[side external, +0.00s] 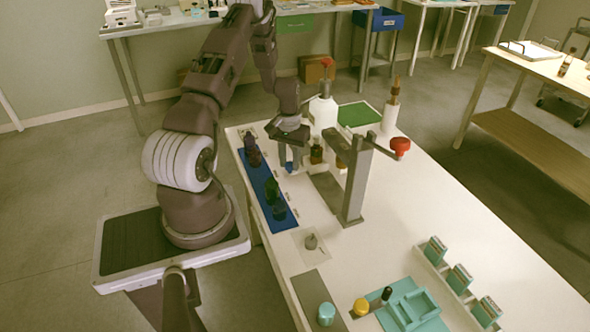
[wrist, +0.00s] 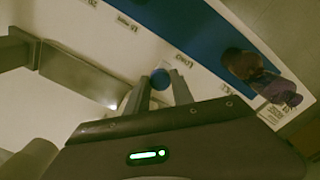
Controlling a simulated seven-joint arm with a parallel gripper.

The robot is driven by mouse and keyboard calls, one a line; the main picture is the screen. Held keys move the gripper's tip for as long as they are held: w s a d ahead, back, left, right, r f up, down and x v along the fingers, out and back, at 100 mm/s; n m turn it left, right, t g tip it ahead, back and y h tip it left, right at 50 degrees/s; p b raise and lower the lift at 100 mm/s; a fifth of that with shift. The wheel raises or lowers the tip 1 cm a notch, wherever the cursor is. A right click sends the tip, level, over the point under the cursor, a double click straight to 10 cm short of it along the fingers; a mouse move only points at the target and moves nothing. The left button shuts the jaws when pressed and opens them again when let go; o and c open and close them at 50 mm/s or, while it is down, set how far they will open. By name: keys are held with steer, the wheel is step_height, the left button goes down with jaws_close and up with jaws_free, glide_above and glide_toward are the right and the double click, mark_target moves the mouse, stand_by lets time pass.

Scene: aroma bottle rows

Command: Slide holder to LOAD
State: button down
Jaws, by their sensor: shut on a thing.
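My gripper (side external: 290,158) points down beside the grey press (side external: 353,185) with its red-knobbed lever (side external: 399,147). Its fingers are closed around a small blue knob (side external: 290,167). In the wrist view the blue knob (wrist: 160,78) sits between the two fingertips (wrist: 161,88). The knob appears to belong to the holder, whose body is mostly hidden behind my fingers.
A blue strip (side external: 279,213) left of my gripper carries several dark bottles. A white bottle with a red top (side external: 324,108) and a green mat (side external: 358,114) are behind. The white table's middle is clear.

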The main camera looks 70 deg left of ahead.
steer(key=shift+a, duration=1.4)
steer(key=c, duration=1.1)
jaws_free()
step_height(320, 180, up, 7)
steer(key=shift+r, duration=0.1)
